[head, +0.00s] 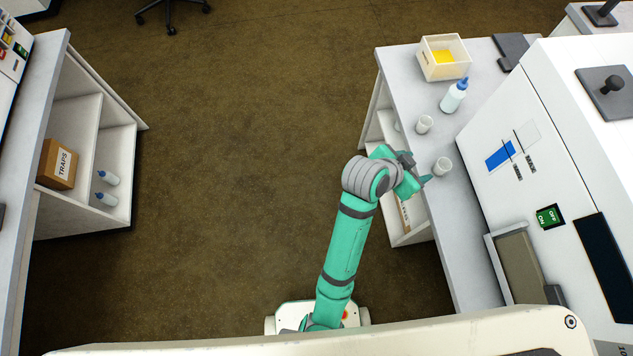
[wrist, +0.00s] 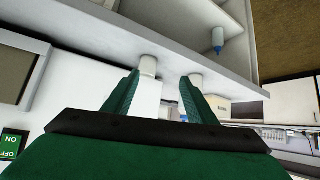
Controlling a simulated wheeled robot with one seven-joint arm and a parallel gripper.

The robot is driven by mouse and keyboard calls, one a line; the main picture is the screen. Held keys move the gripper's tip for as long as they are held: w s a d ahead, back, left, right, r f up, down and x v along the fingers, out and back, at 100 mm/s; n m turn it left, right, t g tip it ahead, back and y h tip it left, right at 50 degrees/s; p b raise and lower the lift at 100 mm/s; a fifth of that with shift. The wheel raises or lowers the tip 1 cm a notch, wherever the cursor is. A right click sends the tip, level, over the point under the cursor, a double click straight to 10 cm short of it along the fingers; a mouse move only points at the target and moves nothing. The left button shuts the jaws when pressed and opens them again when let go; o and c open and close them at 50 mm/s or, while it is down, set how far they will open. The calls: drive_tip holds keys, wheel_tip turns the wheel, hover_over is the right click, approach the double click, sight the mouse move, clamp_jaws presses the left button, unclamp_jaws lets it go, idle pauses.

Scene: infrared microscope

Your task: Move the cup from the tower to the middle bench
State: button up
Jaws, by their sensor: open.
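Two white cups stand upright on the right-hand bench (head: 470,245). The nearer cup (head: 442,166) is just beyond my gripper's fingertips, and the farther cup (head: 424,124) stands behind it, closer to the blue-capped bottle. My gripper (head: 418,168) reaches over the bench's left edge, open and empty. In the wrist view, which is upside down, one cup (wrist: 148,66) shows between the green fingers (wrist: 160,78) and the other cup (wrist: 196,79) by the right fingertip. I see no clear contact with either. Which place is the tower I cannot tell.
A blue-capped bottle (head: 453,96) and a cream bin (head: 431,66) with yellow contents stand behind the cups. A large white instrument (head: 560,150) closes off the bench's right side. A left bench (head: 50,80) has shelves with a TRAPS box (head: 57,165). The floor between is clear.

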drive_tip(key=s+a+f+n+t+y, duration=0.2)
drive_tip(key=s+a+f+n+t, duration=0.15)
drive_tip(key=a, duration=0.45)
drive_tip(key=s+a+f+n+t+y, duration=0.25)
drive_tip(key=a+f+n, duration=0.2)
drive_tip(key=a, duration=0.45)
drive_tip(key=s+a+r+n+t+y, duration=0.2)
drive_tip(key=s+a+r, duration=0.2)
drive_tip(key=s, duration=0.3)
drive_tip(key=s+a+r+n+t+y, duration=0.2)
drive_tip(key=s+a+r+t, duration=0.1)
drive_tip(key=s+a+r, duration=0.2)
drive_tip(key=shift+s+a+r, duration=0.15)
drive_tip(key=shift+s+a, duration=1.05)
drive_tip(key=shift+s, duration=0.05)
drive_tip(key=shift+w, duration=0.1)
drive_tip(key=shift+d, duration=0.1)
